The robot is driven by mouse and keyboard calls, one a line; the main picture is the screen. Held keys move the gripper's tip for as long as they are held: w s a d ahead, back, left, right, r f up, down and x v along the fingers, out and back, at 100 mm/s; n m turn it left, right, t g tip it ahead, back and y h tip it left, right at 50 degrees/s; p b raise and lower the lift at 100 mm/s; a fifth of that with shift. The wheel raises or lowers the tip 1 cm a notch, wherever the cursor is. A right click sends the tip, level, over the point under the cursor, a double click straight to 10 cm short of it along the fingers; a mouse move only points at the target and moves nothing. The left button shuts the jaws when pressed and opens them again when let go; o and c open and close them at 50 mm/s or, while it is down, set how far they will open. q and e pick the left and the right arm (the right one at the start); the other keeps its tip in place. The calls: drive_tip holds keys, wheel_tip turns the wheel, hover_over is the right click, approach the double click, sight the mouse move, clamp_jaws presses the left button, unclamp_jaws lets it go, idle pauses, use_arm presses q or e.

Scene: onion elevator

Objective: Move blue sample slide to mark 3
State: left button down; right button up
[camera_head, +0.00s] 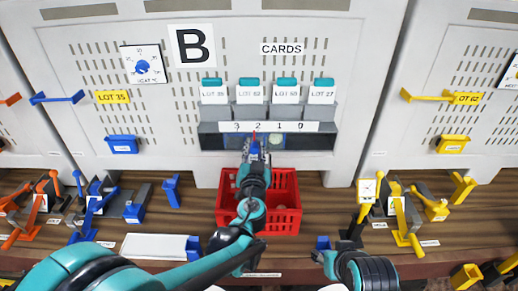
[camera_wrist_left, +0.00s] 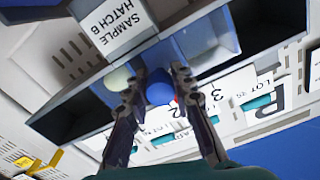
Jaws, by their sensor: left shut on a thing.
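The blue sample slide shows as a round blue knob (camera_wrist_left: 159,92) in the left wrist view, with a red pointer beside it. In the head view, the red pointer stands under mark 2 on the number strip (camera_head: 228,127), whose marks run 3, 2, 1, 0 from left to right. Mark 3 (camera_wrist_left: 217,95) shows in the wrist view. My left gripper (camera_head: 254,148) is at the hatch, its fingers shut around the knob and partly hiding the slide. My right gripper (camera_head: 350,243) is low at the right; its fingers are unclear.
The hatch (camera_head: 211,141) is a dark recess below several teal-topped card slots. A red crate (camera_head: 286,210) stands on the wooden bench below, behind my left arm. Blue levers (camera_head: 95,207) stand left and yellow levers (camera_head: 403,222) right.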

sight(237, 142)
use_arm(q)
drive_tip(key=a, duration=0.5)
drive_tip(key=shift+a+b, duration=0.3)
drive_tip(key=shift+a, duration=0.1)
drive_tip(key=shift+d, duration=0.2)
drive_tip(key=c, duration=1.3)
unclamp_jaws()
drive_tip(key=shift+a, duration=0.25)
drive_tip(key=shift+d, duration=0.1)
drive_tip(key=shift+s, duration=0.3)
drive_tip(key=s, duration=1.1)
drive_tip(key=shift+s, duration=0.2)
